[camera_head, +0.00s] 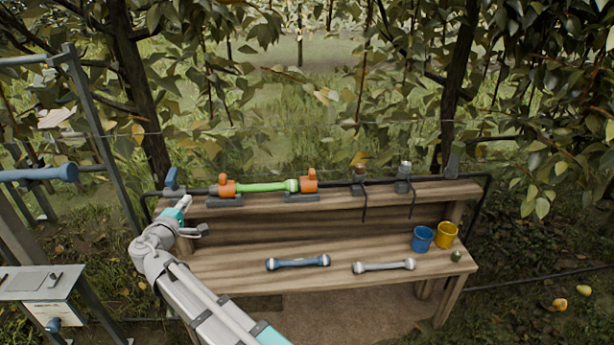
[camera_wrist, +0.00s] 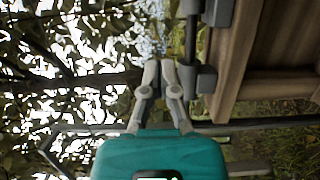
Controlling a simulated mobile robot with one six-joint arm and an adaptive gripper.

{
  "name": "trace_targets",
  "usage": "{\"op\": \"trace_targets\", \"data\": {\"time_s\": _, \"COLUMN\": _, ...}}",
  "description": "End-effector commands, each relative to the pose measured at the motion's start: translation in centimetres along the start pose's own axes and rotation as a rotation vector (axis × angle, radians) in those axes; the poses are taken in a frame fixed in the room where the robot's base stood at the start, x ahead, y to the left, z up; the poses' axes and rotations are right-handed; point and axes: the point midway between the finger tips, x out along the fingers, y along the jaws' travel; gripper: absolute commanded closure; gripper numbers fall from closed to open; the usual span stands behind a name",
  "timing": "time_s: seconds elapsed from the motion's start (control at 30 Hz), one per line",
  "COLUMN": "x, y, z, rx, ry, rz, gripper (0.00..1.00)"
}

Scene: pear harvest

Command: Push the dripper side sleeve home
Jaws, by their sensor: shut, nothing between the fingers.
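An orange fitting (camera_head: 308,181) on the side nearer the drippers sits on the black pipe on the upper shelf. A bright green tube (camera_head: 262,187) runs from it to another orange fitting (camera_head: 227,188) at left. A pale green collar (camera_head: 292,185) is close against the right fitting; any gap is too small to tell. Two drippers, one brown-topped (camera_head: 359,173) and one grey-topped (camera_head: 404,172), are further right. My gripper (camera_head: 186,202) is at the shelf's left end, left of the fittings. In the wrist view my gripper (camera_wrist: 161,66) is shut and empty, beside a grey pipe bracket (camera_wrist: 197,78).
A blue valve (camera_head: 171,180) stands just above my gripper. A blue-grey bar (camera_head: 298,262) and a pale bar (camera_head: 384,266) lie on the lower bench. Blue (camera_head: 422,239) and yellow (camera_head: 446,235) buckets stand at right. A metal frame (camera_head: 95,130) rises at left.

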Motion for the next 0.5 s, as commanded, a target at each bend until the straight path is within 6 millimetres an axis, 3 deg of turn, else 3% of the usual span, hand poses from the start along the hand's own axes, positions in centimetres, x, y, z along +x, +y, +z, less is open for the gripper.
{"op": "trace_targets", "data": {"time_s": 0.37, "x": 0.1, "y": 0.0, "z": 0.1, "rx": 0.001, "ry": -0.002, "rz": -0.002, "gripper": 1.0}}
{"op": "trace_targets", "data": {"time_s": 0.5, "x": 0.6, "y": -0.4, "z": 1.2, "rx": 0.014, "ry": -0.024, "rz": -0.022, "gripper": 1.0}}
